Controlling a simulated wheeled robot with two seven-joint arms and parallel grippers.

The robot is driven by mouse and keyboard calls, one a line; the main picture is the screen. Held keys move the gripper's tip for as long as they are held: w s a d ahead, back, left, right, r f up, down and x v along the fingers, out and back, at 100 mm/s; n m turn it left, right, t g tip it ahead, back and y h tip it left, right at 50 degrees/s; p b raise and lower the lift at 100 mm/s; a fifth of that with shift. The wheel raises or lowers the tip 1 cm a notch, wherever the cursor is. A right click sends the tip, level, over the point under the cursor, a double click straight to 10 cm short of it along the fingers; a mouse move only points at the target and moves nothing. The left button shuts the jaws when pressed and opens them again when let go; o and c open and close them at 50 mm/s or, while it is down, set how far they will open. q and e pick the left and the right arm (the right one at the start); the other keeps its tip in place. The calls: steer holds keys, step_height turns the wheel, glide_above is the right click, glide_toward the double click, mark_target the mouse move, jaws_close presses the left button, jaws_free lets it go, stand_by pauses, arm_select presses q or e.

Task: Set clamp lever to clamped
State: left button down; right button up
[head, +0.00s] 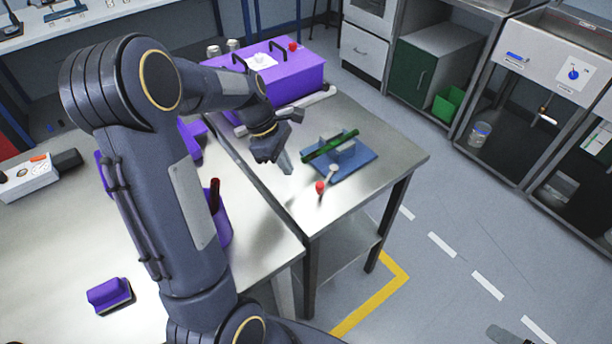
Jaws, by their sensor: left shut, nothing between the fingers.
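The clamp fixture has a blue base plate (359,167) on the steel table, with a grey block and a long green bar (330,146) lying across it. Its clamp lever (331,175) has a grey arm that reaches toward the table's front, ending in a red ball knob (320,187). My left gripper (288,167) is shut and empty, pointing down over the table to the left of the fixture, apart from the knob. My right gripper cannot be made out.
A purple box (290,82) with black handles stands at the table's back, with a grey bar-shaped item (318,101) in front of it. The steel table (285,207) is bare near its front left. A left bench (55,240) holds purple items.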

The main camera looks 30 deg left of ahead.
mark_target(327, 178)
arm_select(q)
steer(key=x, duration=0.3)
steer(key=shift+d, duration=0.3)
steer(key=shift+w+d+p, duration=0.15)
steer(key=shift+d+p, duration=0.05)
steer(key=shift+d, duration=0.4)
steer(key=shift+w+d+p, duration=0.15)
steer(key=shift+d, duration=0.4)
steer(key=shift+w+d, duration=0.15)
steer(key=shift+d, duration=0.35)
